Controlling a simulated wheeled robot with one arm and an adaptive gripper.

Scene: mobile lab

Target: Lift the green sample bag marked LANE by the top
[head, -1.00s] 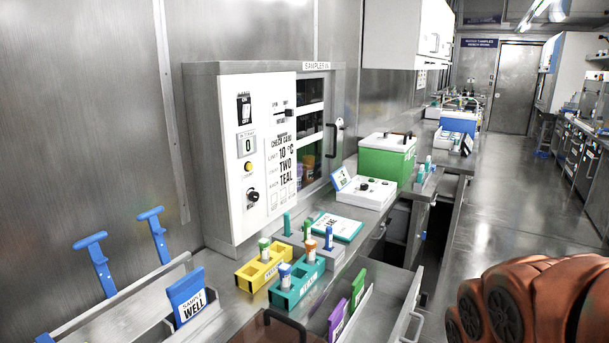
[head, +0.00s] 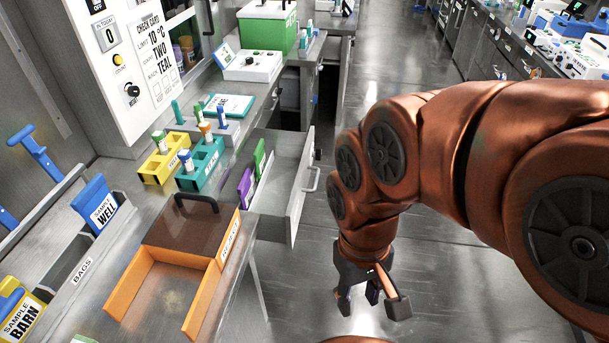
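A green upright bag-like item (head: 260,157) stands in the open drawer, behind a purple one (head: 245,187). Both are seen nearly edge-on, and I cannot read a LANE mark on either. My gripper (head: 371,298) hangs pointing down over the floor, to the right of the drawer and lower in the picture. Its fingers look spread and empty. It is well apart from the bags.
The drawer (head: 297,196) juts out from the bench. An orange box with a brown lid (head: 187,226) stands in front. A BAGS rack (head: 70,272) holds a blue WELL bag (head: 97,204); a yellow BARN bag (head: 22,312) is nearby. Yellow (head: 156,172) and teal (head: 193,178) tube racks stand behind.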

